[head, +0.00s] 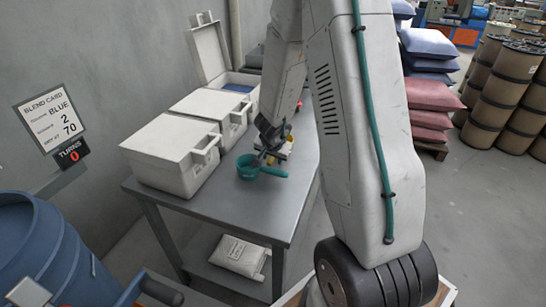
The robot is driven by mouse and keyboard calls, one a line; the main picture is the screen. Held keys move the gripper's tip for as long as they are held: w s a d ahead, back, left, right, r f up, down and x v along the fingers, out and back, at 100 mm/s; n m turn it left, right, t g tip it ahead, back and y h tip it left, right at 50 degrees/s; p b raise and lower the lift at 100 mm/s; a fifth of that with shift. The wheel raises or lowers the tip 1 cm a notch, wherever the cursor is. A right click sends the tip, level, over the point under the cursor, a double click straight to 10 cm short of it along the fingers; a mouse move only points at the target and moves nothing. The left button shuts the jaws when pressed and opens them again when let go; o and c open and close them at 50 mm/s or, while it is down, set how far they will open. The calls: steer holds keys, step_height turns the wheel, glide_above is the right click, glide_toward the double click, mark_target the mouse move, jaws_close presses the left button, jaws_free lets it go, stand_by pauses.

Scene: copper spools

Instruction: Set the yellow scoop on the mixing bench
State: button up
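A yellow scoop (286,149) is partly visible on or just above the right part of a grey metal bench (246,213). My gripper (268,153) is beside it, reaching down from above. The gripper hides part of the scoop, and its fingers are too small and dark to show whether they are open or shut on it. A teal scoop (250,168) rests on the bench just in front of the gripper, its handle pointing right. I cannot tell whether this grey bench is the mixing bench.
Two closed white bins (165,152) and an open-lidded one (238,80) line the bench's wall side. A small red item lies behind the gripper. A white bag (240,254) is on the lower shelf. A blue drum (45,250) stands front left. The bench's front is clear.

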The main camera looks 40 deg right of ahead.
steer(key=shift+r, duration=0.15)
steer(key=shift+s+a+r, duration=0.15)
steer(key=shift+s+r, duration=0.05)
steer(key=shift+r, duration=0.35)
steer(key=v, duration=1.1)
steer(key=w+a+r+n+t+y, duration=0.2)
steer(key=a+r+n+t+y, duration=0.45)
steer(key=a+r, duration=0.95)
steer(key=s+a+r+n+g+y, duration=0.2)
steer(key=s+a+n+g, duration=0.5)
steer(key=s, duration=0.5)
steer(key=s+d+f+g+h, duration=0.1)
steer(key=s+d+h, duration=0.1)
steer(key=s, duration=0.5)
steer(key=s+d+m+g+h, duration=0.1)
steer(key=s+d+h, duration=0.2)
steer(key=s, duration=0.5)
steer(key=shift+d+f, duration=0.35)
steer(key=shift+f, duration=0.05)
